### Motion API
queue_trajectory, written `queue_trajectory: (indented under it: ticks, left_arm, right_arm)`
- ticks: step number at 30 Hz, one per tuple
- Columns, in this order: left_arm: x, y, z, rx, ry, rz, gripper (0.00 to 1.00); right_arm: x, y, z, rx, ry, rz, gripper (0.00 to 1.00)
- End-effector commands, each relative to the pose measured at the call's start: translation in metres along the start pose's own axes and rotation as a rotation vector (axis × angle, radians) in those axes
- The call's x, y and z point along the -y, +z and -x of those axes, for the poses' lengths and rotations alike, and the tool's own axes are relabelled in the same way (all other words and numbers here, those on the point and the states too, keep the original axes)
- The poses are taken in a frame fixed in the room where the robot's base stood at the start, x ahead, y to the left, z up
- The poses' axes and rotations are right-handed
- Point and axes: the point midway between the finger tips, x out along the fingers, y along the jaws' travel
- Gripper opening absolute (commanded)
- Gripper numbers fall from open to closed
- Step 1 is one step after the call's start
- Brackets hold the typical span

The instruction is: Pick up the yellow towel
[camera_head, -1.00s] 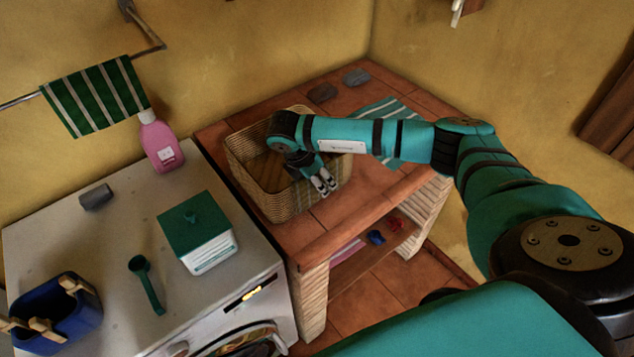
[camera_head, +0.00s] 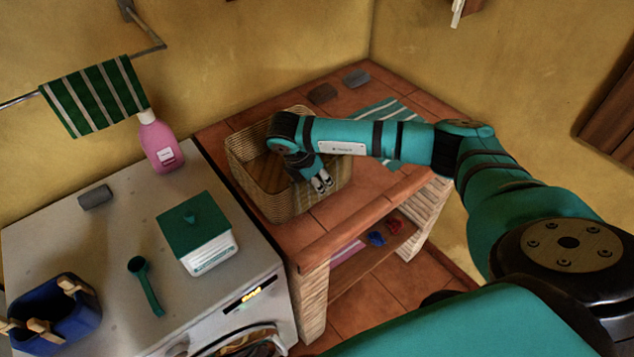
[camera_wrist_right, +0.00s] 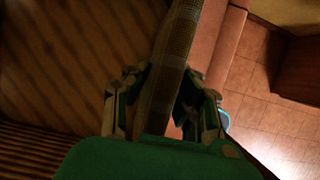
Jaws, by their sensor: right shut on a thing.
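The yellow towel (camera_wrist_right: 172,70), a dull yellow-brown checked cloth, lies over the rim of the wicker basket (camera_head: 262,190). Its outer part hangs on the basket's front right side in the head view (camera_head: 330,203). My right gripper (camera_head: 322,182) reaches down over that rim. In the right wrist view its fingers (camera_wrist_right: 160,105) stand on both sides of the cloth-covered rim and are shut on the towel. The part of the towel under the palm is hidden. My left gripper is not in view.
The basket stands on a tiled counter (camera_head: 375,190) in the corner. A teal striped cloth (camera_head: 385,115) and two grey-brown stones lie behind. A washing machine (camera_head: 110,230) at left carries a pink bottle (camera_head: 160,145), a green-lidded box (camera_head: 195,235) and a scoop (camera_head: 145,285).

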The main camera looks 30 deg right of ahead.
Motion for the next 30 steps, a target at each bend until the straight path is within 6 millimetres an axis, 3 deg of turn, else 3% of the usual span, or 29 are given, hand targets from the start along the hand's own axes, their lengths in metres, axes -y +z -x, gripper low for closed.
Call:
queue_trajectory:
  ticks: [12, 14, 20, 30]
  left_arm:
    - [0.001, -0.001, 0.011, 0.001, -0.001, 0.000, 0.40]
    - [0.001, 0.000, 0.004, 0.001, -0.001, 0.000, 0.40]
    - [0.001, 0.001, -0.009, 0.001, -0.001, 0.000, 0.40]
    - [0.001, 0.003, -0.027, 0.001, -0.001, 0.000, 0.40]
  right_arm:
    - [0.000, 0.004, 0.008, 0.001, 0.000, 0.000, 0.00]
    - [-0.001, 0.004, 0.010, -0.001, 0.002, -0.001, 0.00]
    - [-0.002, 0.017, 0.041, -0.001, 0.005, -0.002, 0.00]
    - [-0.001, 0.046, 0.111, 0.000, 0.007, -0.003, 0.00]
